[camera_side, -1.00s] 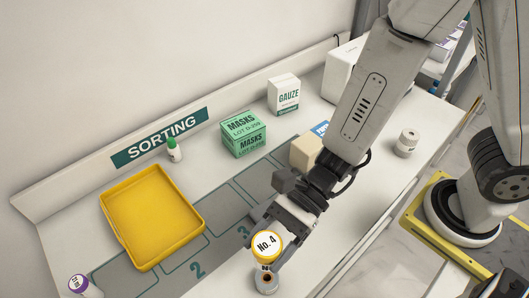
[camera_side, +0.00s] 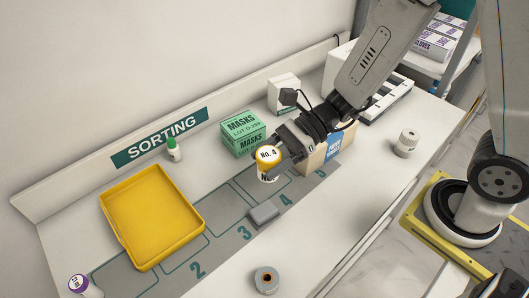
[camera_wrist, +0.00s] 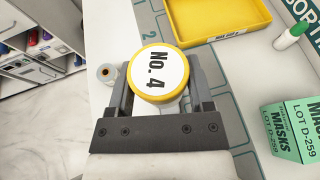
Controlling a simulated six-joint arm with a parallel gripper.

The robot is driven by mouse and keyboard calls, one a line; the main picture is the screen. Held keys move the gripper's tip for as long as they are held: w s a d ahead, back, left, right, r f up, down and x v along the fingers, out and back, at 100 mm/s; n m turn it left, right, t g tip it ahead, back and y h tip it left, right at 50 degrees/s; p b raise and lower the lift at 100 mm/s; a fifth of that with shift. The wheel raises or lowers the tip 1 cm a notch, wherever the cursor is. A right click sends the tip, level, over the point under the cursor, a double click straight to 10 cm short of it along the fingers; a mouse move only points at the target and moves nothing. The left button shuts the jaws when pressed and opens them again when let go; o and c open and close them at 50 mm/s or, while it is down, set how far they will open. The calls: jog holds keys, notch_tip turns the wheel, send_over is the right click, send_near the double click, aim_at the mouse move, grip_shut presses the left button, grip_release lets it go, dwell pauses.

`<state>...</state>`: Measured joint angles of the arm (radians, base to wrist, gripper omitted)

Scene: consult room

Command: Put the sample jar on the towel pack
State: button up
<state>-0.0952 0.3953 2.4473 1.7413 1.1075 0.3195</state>
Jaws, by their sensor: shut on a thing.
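The sample jar (camera_side: 268,155) has a yellow lid marked "No. 4". My gripper (camera_side: 272,168) is shut on it and holds it upright above the mat, near slots 4 and 5. In the wrist view the jar (camera_wrist: 158,72) sits between both fingers of my gripper (camera_wrist: 160,98). A small flat grey block (camera_side: 265,213), which may be the towel pack, lies on the mat around slots 3 and 4, below and in front of the jar. It does not show in the wrist view.
A yellow tray (camera_side: 152,216) stands left.

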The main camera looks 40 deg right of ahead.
jog(key=w+d+r+m+t+h, duration=0.1)
jog(key=w+d+m+t, duration=0.3)
jog(key=d, duration=0.9)
jog(key=t+h, duration=0.1)
jog(key=h, duration=0.1)
send_over(324, 142)
jog(key=w+d, duration=0.2)
jog(key=d, duration=0.2)
jog(key=shift+r+m+y, duration=0.3)
jog(key=shift+r+m, duration=0.1)
jog(key=shift+f, duration=0.1)
jog(key=shift+f, duration=2.1)
jog(key=shift+f, duration=0.1)
jog(key=shift+f, duration=1.7)
jog(key=shift+f, duration=0.1)
